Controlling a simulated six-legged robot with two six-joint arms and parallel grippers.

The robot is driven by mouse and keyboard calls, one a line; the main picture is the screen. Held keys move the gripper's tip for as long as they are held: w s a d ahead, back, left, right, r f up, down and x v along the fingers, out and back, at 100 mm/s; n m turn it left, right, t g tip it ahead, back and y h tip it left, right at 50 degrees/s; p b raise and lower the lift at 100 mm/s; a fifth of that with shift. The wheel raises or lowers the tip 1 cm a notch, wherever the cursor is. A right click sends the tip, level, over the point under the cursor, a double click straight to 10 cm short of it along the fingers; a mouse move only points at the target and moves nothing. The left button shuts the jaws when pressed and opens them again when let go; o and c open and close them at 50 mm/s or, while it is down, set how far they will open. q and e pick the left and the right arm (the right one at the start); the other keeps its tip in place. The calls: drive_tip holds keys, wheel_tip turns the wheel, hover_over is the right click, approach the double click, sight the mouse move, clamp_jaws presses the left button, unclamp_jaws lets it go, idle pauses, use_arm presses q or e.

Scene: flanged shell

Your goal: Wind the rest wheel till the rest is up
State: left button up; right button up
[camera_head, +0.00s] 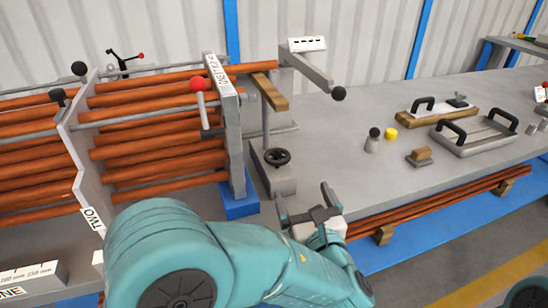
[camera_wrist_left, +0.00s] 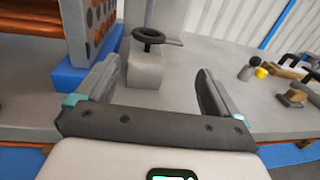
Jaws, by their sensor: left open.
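The rest wheel is a small black handwheel (camera_head: 277,157) lying flat on top of a grey block (camera_head: 283,181). The wheel also shows in the left wrist view (camera_wrist_left: 149,36). The rest looks to be the wooden bar (camera_head: 270,92) on a thin post (camera_head: 266,128) behind the wheel. It sits close below the end of a projecting copper tube (camera_head: 256,67); I cannot tell whether they touch. My left gripper (camera_head: 303,197) is open and empty, in front and to the right of the wheel, apart from it. In the wrist view the wheel shows beyond its fingers (camera_wrist_left: 157,75).
A rack of copper tubes with a drilled end plate (camera_head: 226,110) stands left of the wheel. A crank arm with a black knob (camera_head: 338,93) hangs above right. A handled plate (camera_head: 481,137), a wooden block (camera_head: 420,157) and a yellow piece (camera_head: 390,134) lie on the bench further right.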

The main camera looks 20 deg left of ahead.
sight(278, 161)
use_arm(q)
drive_tip(key=shift+n+g+y, duration=0.3)
drive_tip(key=shift+g+y, duration=0.1)
drive_tip(key=shift+y, duration=0.3)
drive_tip(key=x, duration=0.7)
drive_tip(key=b+x, duration=0.1)
drive_tip(key=x, duration=0.6)
drive_tip(key=shift+s+a+f, duration=0.2)
drive_tip(key=shift+a+f, duration=0.05)
use_arm(e)
drive_tip(key=shift+a+f, duration=0.4)
drive_tip(key=shift+a, duration=0.1)
use_arm(q)
drive_tip(key=c, duration=1)
drive_tip(key=m+h+b, duration=0.1)
drive_tip(key=t+h+b, duration=0.1)
drive_tip(key=b, duration=0.1)
drive_tip(key=shift+a+f+m, duration=0.2)
drive_tip(key=shift+a+m, duration=0.05)
drive_tip(key=shift+m, duration=0.15)
drive_tip(key=shift+c, duration=0.2)
drive_tip(key=shift+m+t+h+b, duration=0.3)
drive_tip(key=shift+t+h, duration=0.2)
drive_tip(key=shift+h, duration=0.3)
drive_tip(key=shift+d+r, duration=0.15)
drive_tip(key=shift+r, duration=0.05)
use_arm(e)
wheel_tip(278, 161, down, 3)
drive_tip(key=shift+f, duration=0.2)
